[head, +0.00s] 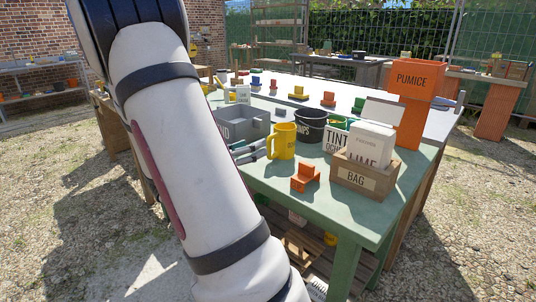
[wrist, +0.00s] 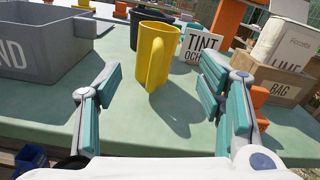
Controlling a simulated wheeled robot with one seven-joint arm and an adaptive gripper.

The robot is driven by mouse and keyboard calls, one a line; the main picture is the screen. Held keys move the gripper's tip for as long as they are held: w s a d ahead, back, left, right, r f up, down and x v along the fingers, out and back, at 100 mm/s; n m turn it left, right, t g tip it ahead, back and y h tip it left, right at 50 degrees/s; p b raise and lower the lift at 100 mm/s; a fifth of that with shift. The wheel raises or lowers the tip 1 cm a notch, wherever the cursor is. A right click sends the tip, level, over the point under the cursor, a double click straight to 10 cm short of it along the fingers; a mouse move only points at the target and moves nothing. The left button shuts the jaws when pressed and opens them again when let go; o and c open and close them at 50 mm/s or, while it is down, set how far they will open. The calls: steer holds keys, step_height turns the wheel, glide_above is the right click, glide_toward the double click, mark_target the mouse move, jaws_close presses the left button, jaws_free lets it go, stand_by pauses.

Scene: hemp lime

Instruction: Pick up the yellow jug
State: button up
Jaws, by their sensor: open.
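The yellow jug (head: 282,141) stands upright on the green table (head: 345,220), near its front edge in the head view. In the wrist view the jug (wrist: 155,50) is ahead of my gripper, with its handle facing me. My gripper (wrist: 160,95) is open and empty, its two teal-padded fingers spread to the left and right of the jug's line. The fingertips look a little short of the jug, with bare table between. In the head view my gripper (head: 252,152) shows only partly, left of the jug, behind my arm.
A grey bin marked "ND" (wrist: 40,50) stands left of the jug. A dark bucket (head: 311,124) is behind it, and a white "TINT" container (wrist: 203,42) is behind right. An orange block-like piece (head: 305,178) and a "BAG" crate (head: 356,180) are to the right.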

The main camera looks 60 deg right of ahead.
mark_target(277, 134)
steer(key=b+x, duration=0.3)
steer(key=x, duration=1)
steer(key=shift+d+b, duration=0.35)
steer(key=shift+d, duration=0.05)
jaws_close()
step_height(277, 134, up, 10)
steer(key=p, duration=0.4)
